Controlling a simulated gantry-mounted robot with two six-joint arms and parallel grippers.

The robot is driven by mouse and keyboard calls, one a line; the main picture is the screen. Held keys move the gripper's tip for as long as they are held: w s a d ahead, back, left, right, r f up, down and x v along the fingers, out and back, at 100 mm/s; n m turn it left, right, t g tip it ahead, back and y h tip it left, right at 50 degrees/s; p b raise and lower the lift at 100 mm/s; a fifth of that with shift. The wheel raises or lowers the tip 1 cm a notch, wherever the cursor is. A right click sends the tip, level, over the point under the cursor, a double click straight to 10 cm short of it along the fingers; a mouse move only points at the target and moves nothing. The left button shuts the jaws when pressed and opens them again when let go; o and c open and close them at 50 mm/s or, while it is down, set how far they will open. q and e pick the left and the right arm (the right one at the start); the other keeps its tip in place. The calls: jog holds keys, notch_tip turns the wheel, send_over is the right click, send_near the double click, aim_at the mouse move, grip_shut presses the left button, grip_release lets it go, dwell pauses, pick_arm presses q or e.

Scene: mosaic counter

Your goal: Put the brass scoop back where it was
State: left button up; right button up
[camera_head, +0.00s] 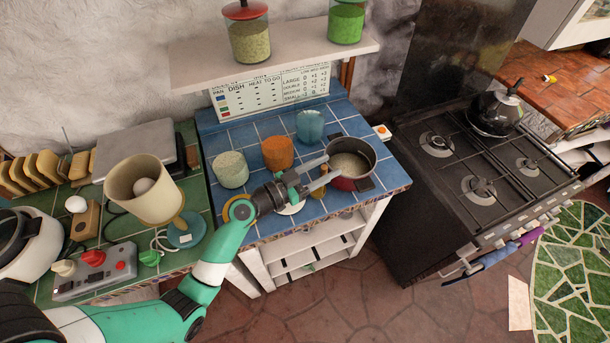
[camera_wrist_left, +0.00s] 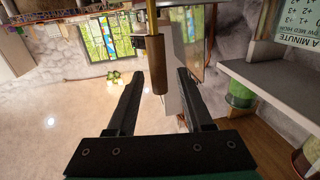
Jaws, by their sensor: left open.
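My left gripper (camera_head: 327,170) is open over the blue tiled counter (camera_head: 215,143), next to the dark red pot (camera_head: 348,160). In the left wrist view its two fingers (camera_wrist_left: 155,95) stand apart with the brown handle of the brass scoop (camera_wrist_left: 158,65) between them. A thin brass shaft runs from the handle out of the picture. Gaps show on both sides of the handle. A small brass-coloured part of the scoop (camera_head: 318,190) shows just under the fingers in the head view. The scoop's bowl, and what it rests on, cannot be made out. My right gripper is not in view.
A pale canister (camera_head: 230,170), an orange canister (camera_head: 278,153) and a blue cup (camera_head: 310,126) stand behind my left gripper. A white dish (camera_head: 291,208) lies partly under it. A beige cup-shaped vessel (camera_head: 145,190) is left of my forearm. The stove (camera_head: 470,170) is right.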

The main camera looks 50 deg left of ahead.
pick_arm(q)
jog(key=s, duration=0.9)
jog(key=shift+s+a+b, duration=0.3)
jog(key=shift+b, duration=0.1)
jog(key=w+d+r+m+t+h, duration=0.1)
jog(key=w+d+r, duration=0.2)
jog(key=r, duration=0.6)
jog(key=w+d+r+m+t, duration=0.2)
jog(key=w+d+r, duration=0.1)
jog(key=r, duration=0.7)
jog(key=w+d+r+m+t+h, duration=0.1)
jog(key=w+d+r, duration=0.15)
jog(key=r, duration=0.65)
jog(key=s+d+r+n+t+y, duration=0.1)
jog(key=s+d+r+n+t, duration=0.2)
jog(key=r, duration=0.7)
jog(key=s+d+r+n+t, duration=0.1)
jog(key=s+d+r+t, duration=0.2)
jog(key=s+r, duration=0.5)
notch_tip(320, 180, up, 30)
jog(key=w+p, duration=0.2)
jog(key=p, duration=2.7)
jog(key=shift+w+r+g, duration=0.25)
jog(key=shift+g, duration=0.05)
